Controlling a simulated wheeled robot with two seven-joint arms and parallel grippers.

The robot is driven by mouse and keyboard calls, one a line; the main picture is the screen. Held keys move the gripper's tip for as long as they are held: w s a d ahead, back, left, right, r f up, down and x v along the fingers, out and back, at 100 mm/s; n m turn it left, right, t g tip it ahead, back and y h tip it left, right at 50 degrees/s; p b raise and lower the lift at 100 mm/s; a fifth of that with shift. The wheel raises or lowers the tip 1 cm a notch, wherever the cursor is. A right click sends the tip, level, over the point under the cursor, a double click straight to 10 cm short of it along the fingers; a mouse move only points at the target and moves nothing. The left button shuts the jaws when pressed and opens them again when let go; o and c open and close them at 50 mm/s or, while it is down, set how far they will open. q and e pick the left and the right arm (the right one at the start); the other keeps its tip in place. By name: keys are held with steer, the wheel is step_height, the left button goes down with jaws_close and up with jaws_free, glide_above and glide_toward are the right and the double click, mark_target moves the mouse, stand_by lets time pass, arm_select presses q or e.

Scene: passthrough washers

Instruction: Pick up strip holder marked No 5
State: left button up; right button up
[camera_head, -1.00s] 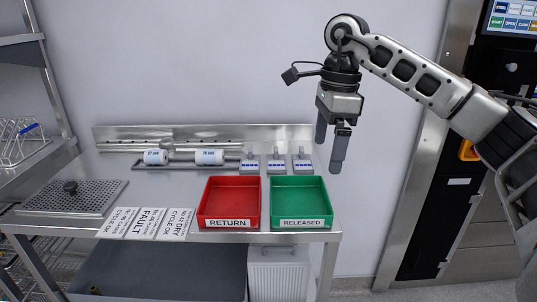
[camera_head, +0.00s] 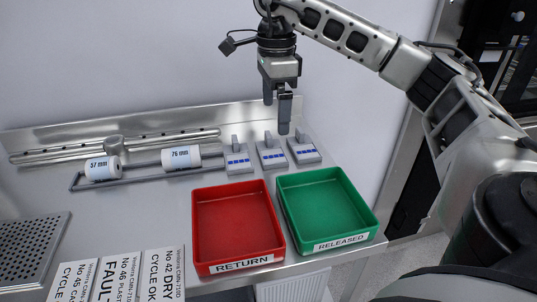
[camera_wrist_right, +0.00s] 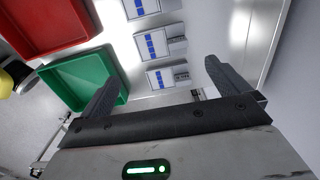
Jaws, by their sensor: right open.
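Three grey strip holders with blue-marked labels and upright tabs stand in a row on the steel bench: the left one (camera_head: 237,163), the middle one (camera_head: 271,157) and the right one (camera_head: 304,152). Their numbers are too small to read, so I cannot tell which is No 5. My right gripper (camera_head: 277,116) is open and empty, pointing down above the row, apart from the holders. In the right wrist view the holders lie beyond the open fingers (camera_wrist_right: 160,78), the nearest holder (camera_wrist_right: 166,77) showing between them. My left gripper is not in view.
A red RETURN tray (camera_head: 235,222) and a green RELEASED tray (camera_head: 326,207) stand in front of the holders. Two label rolls (camera_head: 182,157) lie on a rack at left. Cards (camera_head: 121,276) and a perforated plate (camera_head: 30,247) are at the front left. The wall rises behind.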

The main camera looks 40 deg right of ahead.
mark_target(273, 152)
steer(key=f, duration=0.9)
steer(key=shift+w+f, duration=0.1)
steer(key=shift+w, duration=0.1)
steer(key=shift+c, duration=0.3)
steer(key=c, duration=0.9)
